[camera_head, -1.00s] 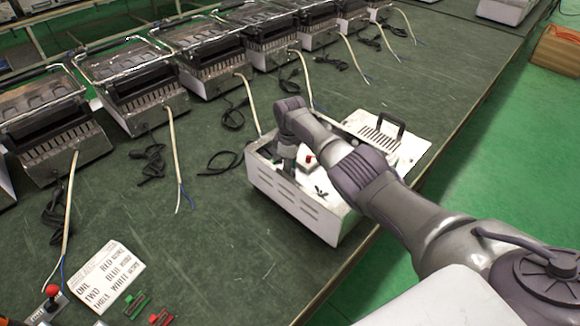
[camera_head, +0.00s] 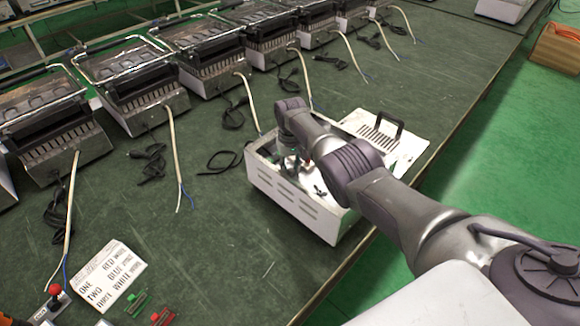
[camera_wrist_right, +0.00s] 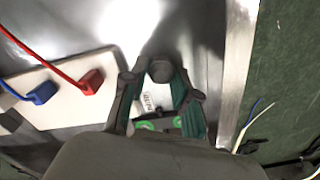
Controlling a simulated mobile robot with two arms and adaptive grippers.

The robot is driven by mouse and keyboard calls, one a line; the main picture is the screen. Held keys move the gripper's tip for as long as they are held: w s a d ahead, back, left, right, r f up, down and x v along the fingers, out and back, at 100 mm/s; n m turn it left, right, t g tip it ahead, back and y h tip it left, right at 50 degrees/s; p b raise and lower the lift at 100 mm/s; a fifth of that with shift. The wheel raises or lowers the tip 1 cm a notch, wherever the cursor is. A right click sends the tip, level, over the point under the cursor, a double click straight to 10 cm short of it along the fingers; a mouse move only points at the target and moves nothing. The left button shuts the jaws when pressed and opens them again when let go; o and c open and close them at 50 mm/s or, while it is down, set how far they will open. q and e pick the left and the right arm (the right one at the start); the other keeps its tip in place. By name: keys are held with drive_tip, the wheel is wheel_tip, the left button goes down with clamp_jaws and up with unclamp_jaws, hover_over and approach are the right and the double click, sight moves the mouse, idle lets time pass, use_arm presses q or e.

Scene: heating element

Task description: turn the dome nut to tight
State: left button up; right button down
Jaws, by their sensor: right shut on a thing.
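An open white metal housing (camera_head: 290,205) with slots in its side stands near the table's right edge. My right arm reaches over it and its gripper is down inside, mostly hidden by the arm in the head view. In the right wrist view my right gripper (camera_wrist_right: 160,85) has its two green-padded fingers closed around a dark round piece (camera_wrist_right: 160,70), which looks like the dome nut. Its thread and how tight it sits are hidden.
A red connector (camera_wrist_right: 91,82) and a blue connector (camera_wrist_right: 43,93) on wires sit on a white plate (camera_wrist_right: 62,108) beside the gripper. A lid with a black handle (camera_head: 386,132) lies behind the housing. Several grill units (camera_head: 130,85) line the table's back.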

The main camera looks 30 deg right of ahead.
drive_tip(key=m, duration=0.4)
drive_tip(key=shift+d+m, duration=0.1)
drive_tip(key=shift+m, duration=0.2)
drive_tip(key=m, duration=0.4)
drive_tip(key=shift+m+p, duration=0.3)
drive_tip(key=shift+p, duration=0.05)
drive_tip(key=m, duration=0.4)
drive_tip(key=shift+s+m, duration=0.1)
drive_tip(key=shift+m, duration=0.2)
drive_tip(key=shift+d+r+m+p, duration=0.1)
drive_tip(key=shift+m+p, duration=0.25)
drive_tip(key=shift+m, duration=1.85)
drive_tip(key=c, duration=0.9)
unclamp_jaws()
drive_tip(key=shift+s, duration=0.1)
drive_tip(key=shift+o, duration=0.2)
